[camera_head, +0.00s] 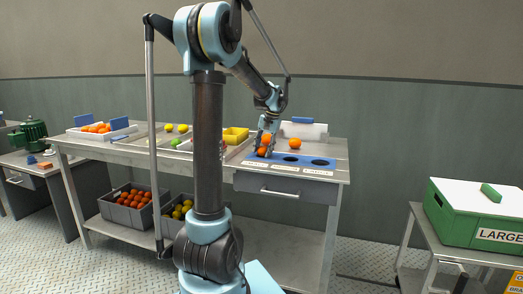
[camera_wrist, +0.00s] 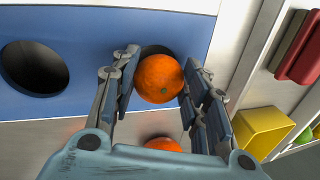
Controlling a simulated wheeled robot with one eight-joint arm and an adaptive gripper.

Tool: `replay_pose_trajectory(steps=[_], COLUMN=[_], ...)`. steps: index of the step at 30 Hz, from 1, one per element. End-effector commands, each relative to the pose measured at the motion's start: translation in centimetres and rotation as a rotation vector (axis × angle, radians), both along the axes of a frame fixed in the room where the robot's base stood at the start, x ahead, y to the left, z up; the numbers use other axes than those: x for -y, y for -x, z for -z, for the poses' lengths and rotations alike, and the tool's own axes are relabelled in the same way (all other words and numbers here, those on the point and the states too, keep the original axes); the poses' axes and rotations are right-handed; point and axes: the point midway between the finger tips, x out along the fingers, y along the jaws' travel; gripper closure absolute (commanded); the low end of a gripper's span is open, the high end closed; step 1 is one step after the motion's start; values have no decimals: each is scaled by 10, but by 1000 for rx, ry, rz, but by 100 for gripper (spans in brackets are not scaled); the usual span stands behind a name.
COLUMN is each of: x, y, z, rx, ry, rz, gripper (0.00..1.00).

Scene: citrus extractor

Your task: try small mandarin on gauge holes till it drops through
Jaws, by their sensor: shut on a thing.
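My gripper (camera_head: 265,147) is shut on a small orange mandarin (camera_wrist: 159,79), with a finger on either side of it. In the head view the held mandarin (camera_head: 262,152) is at the left end of the blue gauge plate (camera_head: 305,160). In the wrist view it covers most of a dark hole in the plate (camera_wrist: 90,20); whether it hangs above the hole or rests on its rim I cannot tell. The middle hole (camera_head: 291,159) and right hole (camera_head: 319,162) show empty. The middle hole is also in the wrist view (camera_wrist: 35,68).
Another orange fruit (camera_head: 295,143) sits on the bench behind the plate, and one (camera_wrist: 163,144) lies just behind the held mandarin. A yellow container (camera_head: 236,134) stands to the left. A white bin (camera_head: 304,130) stands at the back. A green LARGE crate (camera_head: 470,215) is at right.

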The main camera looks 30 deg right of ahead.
Motion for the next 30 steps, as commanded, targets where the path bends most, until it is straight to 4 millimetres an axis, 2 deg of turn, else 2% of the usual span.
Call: replay_pose_trajectory(steps=[2,3,6,16,20,23,30], x=[0,0,0,0,1,3,8], y=[0,0,0,0,1,4,13], z=[0,0,0,0,-6,-17,-60], rx=[0,0,0,0,0,0,0], ry=[0,0,0,0,0,0,0], rz=[0,0,0,0,0,1,1], gripper=[82,56,35,35,35,35,35])
